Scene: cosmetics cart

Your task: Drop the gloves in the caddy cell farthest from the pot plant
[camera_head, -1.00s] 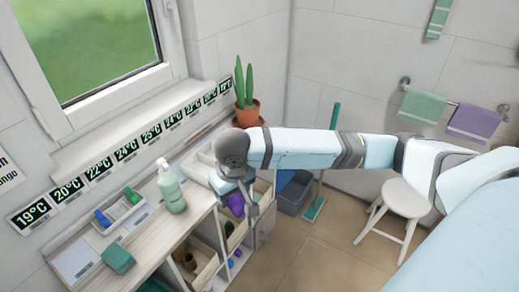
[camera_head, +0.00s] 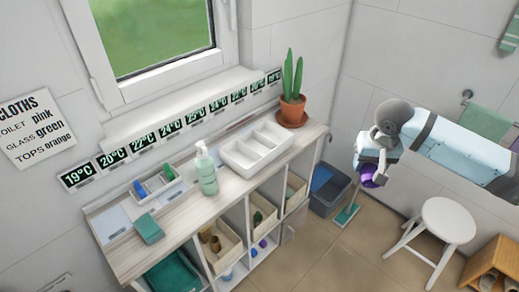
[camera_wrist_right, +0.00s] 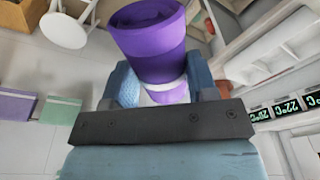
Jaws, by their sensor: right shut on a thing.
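My right gripper (camera_head: 372,166) is shut on a purple bundle (camera_head: 368,182), apparently the gloves, in mid-air to the right of the cart. In the right wrist view the bundle (camera_wrist_right: 150,45) looks rolled and cup-shaped, with a pale band near the fingers (camera_wrist_right: 165,90). The white caddy (camera_head: 228,158) stands on the cart top, its several cells in a row and looking empty. The pot plant (camera_head: 292,108), a cactus in a terracotta pot, stands just beyond the caddy's right end. The cell farthest from it is at the caddy's left end. My left gripper is out of view.
A soap bottle (camera_head: 206,172) stands just left of the caddy. Farther left are a small tray (camera_head: 158,190) and a green cloth (camera_head: 148,229). Bins fill the shelves below. A grey bin (camera_head: 328,198) and a white stool (camera_head: 447,222) stand on the floor.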

